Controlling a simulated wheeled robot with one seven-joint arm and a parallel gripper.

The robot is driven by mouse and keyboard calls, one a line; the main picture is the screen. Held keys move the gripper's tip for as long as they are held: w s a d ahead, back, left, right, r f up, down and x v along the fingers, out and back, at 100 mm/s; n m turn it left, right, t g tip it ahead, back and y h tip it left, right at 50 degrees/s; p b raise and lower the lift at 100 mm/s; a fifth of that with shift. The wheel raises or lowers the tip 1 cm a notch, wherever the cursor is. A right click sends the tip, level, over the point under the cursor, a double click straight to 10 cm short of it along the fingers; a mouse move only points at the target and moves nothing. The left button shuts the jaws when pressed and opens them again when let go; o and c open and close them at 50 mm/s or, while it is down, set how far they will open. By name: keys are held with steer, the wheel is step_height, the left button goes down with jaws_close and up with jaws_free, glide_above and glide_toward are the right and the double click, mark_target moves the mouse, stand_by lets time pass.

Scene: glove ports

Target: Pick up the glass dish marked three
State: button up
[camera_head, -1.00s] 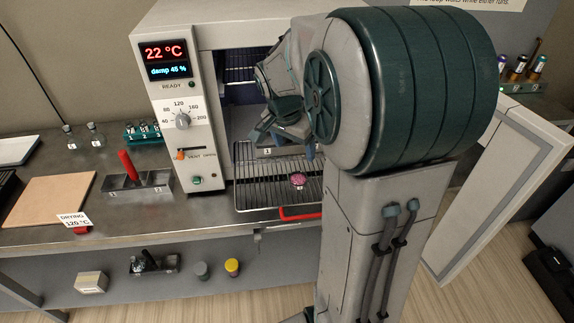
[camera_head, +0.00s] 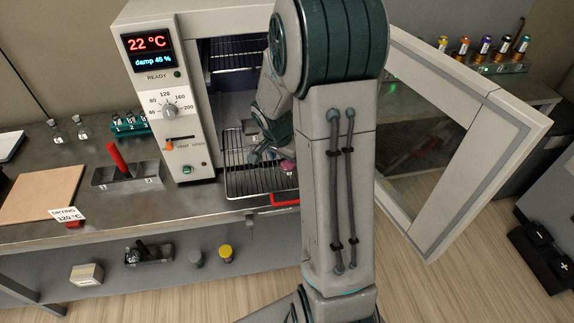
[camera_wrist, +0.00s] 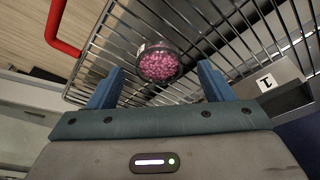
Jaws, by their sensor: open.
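A round glass dish (camera_wrist: 160,63) filled with pink grains stands on the wire shelf (camera_wrist: 239,62), seen in the wrist view. Its marking is not readable from here. In the head view the dish (camera_head: 288,167) is partly hidden by my arm on the pulled-out shelf (camera_head: 246,183). My gripper (camera_wrist: 160,82) is open, and its two blue fingers stand left and right of the dish's near side. I cannot tell whether the fingers touch it. In the head view my gripper (camera_head: 270,156) is just left of the dish.
The oven's control panel (camera_head: 165,105) reads 22 °C, and its door (camera_head: 515,125) stands open at the right. A red handle (camera_wrist: 62,30) runs along the shelf's front. A holder marked 1 (camera_wrist: 268,85) stands right of the dish. A grey block with a red rod (camera_head: 122,165) is on the bench.

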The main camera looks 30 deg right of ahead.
steer(key=shift+x, duration=0.8)
steer(key=c, duration=1)
steer(key=shift+c, duration=0.2)
